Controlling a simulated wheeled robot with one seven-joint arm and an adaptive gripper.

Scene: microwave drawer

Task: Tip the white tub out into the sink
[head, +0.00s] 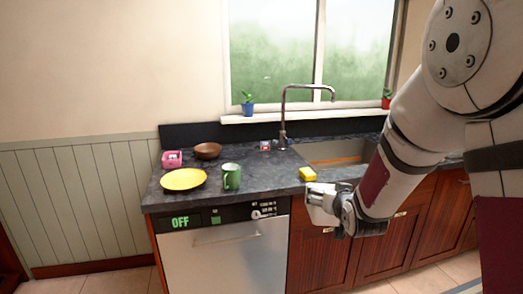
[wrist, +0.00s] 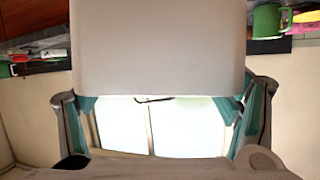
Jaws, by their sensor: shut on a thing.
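The white tub (wrist: 160,45) fills the upper middle of the wrist view as a plain pale wall between the two fingers. My gripper (wrist: 163,103) is shut on it, with one finger at each side. In the head view my gripper (head: 330,208) is in front of the counter's front edge, before the cabinets. A pale part of the tub (head: 320,203) seems to show there, small and partly hidden. Its opening and contents cannot be seen. The sink (head: 335,151) is set in the counter behind my gripper, partly hidden by my arm.
A yellow sponge (head: 307,174) lies by the sink's front left corner. The tap (head: 284,115) rises behind the sink. A green mug (head: 231,176), yellow plate (head: 184,179), brown bowl (head: 207,151) and pink container (head: 172,158) stand left on the counter (head: 265,180), above a dishwasher (head: 225,255).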

